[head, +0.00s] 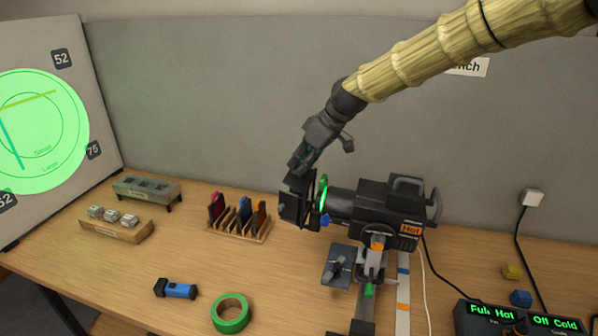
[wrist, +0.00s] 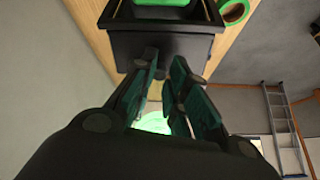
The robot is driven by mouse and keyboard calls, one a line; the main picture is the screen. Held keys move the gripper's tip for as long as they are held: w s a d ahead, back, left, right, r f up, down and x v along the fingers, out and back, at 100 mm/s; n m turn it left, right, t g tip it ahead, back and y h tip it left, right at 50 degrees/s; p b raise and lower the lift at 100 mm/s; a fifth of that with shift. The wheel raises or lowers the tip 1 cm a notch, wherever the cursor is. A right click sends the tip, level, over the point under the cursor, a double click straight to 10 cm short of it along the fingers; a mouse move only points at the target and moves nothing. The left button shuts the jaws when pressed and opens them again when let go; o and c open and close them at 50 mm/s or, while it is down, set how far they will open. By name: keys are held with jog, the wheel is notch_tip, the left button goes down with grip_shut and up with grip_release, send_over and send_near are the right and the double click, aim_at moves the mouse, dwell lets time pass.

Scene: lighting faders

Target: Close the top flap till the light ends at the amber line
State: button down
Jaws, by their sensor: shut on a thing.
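The black lamp (head: 375,205) stands on the bench with a green ring of light at its front. Its dark flaps (head: 292,208) are at the left end. My gripper (head: 299,172) reaches down to the top of these flaps and is shut on the top flap; the exact contact is hard to see. In the wrist view, the gripper's fingers (wrist: 165,68) are close to the black flap assembly (wrist: 165,45). On the board, the green light (head: 40,130) is a round patch. Its upper edge lies above the amber line (head: 30,98). A teal line (head: 12,142) crosses it lower left.
A rack of coloured filters (head: 238,220) stands left of the lamp. A green tape roll (head: 231,313) and blue torch (head: 176,290) lie in front. Label boxes (head: 490,317) and cables are at right. A grey wall panel (head: 230,90) stands behind.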

jog(key=y+b, duration=0.1)
jog(key=b, duration=0.2)
jog(key=d+t+y+b, duration=0.1)
jog(key=y+b, duration=0.1)
jog(key=b, duration=0.1)
jog(key=d+y+b, duration=0.1)
jog(key=y+b, duration=0.1)
jog(key=b, duration=0.2)
jog(key=shift+s+d+t, duration=0.2)
jog(key=shift+s+t, duration=0.05)
jog(key=shift+t, duration=0.15)
jog(key=shift+r+b, duration=0.2)
jog(key=shift+b, duration=0.2)
jog(key=c, duration=1.8)
grip_release()
jog(key=o, duration=0.4)
jog(key=shift+a+y, duration=0.2)
jog(key=shift+y, duration=0.1)
jog(key=shift+d, duration=0.15)
jog(key=shift+d, duration=0.1)
jog(key=v, duration=1.2)
